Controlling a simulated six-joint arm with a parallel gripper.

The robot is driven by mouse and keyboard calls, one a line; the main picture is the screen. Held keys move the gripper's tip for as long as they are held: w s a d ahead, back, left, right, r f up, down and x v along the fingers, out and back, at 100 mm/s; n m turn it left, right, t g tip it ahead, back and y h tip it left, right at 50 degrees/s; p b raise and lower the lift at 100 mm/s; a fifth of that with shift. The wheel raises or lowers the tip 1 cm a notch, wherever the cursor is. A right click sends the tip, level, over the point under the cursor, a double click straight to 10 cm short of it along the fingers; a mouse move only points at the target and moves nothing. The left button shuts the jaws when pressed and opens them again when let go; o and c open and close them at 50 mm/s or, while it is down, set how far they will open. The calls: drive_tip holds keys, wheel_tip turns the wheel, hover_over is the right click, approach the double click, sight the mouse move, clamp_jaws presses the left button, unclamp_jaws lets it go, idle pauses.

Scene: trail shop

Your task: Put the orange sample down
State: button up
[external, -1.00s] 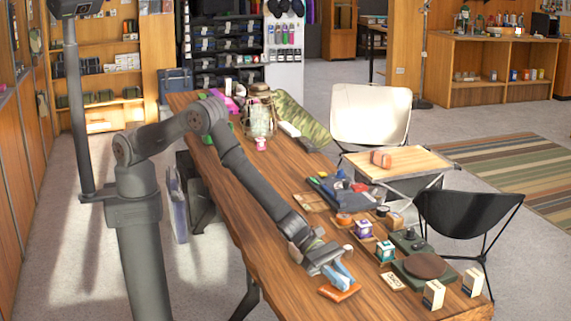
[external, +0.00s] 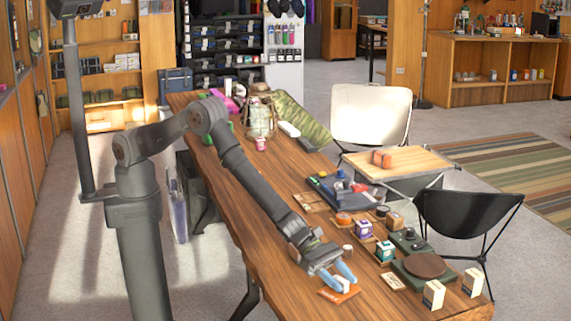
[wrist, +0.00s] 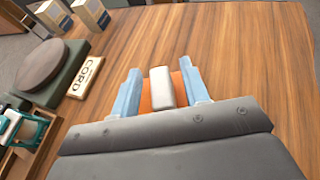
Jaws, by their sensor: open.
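The orange sample (external: 338,297) is a flat orange piece with a pale block on top, lying on the wooden table near its front edge. In the wrist view the orange (wrist: 179,90) shows on both sides of the pale block (wrist: 162,88). My gripper (external: 343,274) is low over it, with its two blue fingers open. In the wrist view the fingers (wrist: 160,72) stand on either side of the block, with a gap on each side. The near end of the sample is hidden by my gripper body.
A CORD card (wrist: 86,77) and a green board with a round brown disc (external: 425,265) lie right of my gripper in the external view. Bare table lies to the left.

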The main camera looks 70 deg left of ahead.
drive_tip(key=v, duration=1.1)
drive_tip(key=shift+s+a+r, duration=0.1)
drive_tip(key=shift+s+a, duration=0.05)
drive_tip(key=shift+a, duration=0.1)
drive_tip(key=shift+d, duration=0.1)
drive_tip(key=x, duration=1.2)
idle(0.3)
